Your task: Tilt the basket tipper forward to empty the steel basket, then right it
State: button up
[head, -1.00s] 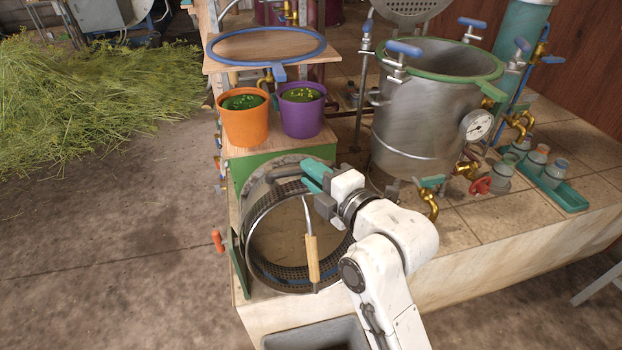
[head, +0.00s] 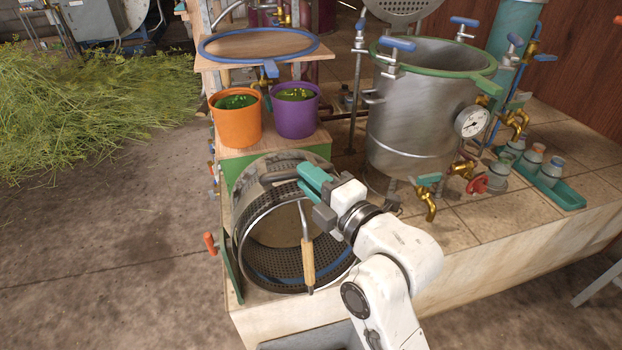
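The steel basket (head: 262,190), a wide perforated drum, lies tipped in the basket tipper at the front left of the bench in the head view. Its mouth faces forward and its outer wall shows on top. The dark bar of the basket tipper (head: 280,177) runs along the upper rim. My gripper (head: 311,184), with teal fingers, is at the right end of this bar and looks shut on it; the fingertips partly hide the contact. A wooden-handled hook (head: 308,262) hangs across the mouth. I see no herb in the visible part of the basket.
An orange bucket (head: 237,123) and a purple bucket (head: 296,115) stand on a wooden shelf behind the basket. A steel still pot (head: 410,130) with brass taps (head: 427,205) stands to the right. A grey bin (head: 312,337) shows below the basket, partly hidden by my arm.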

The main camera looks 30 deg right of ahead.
jog(key=o, duration=0.4)
jog(key=shift+s, duration=0.1)
jog(key=shift+o, duration=0.2)
jog(key=s+d+p, duration=0.1)
jog(key=s+d, duration=0.1)
jog(key=s, duration=0.8)
jog(key=shift+s, duration=0.3)
jog(key=shift+f, duration=0.1)
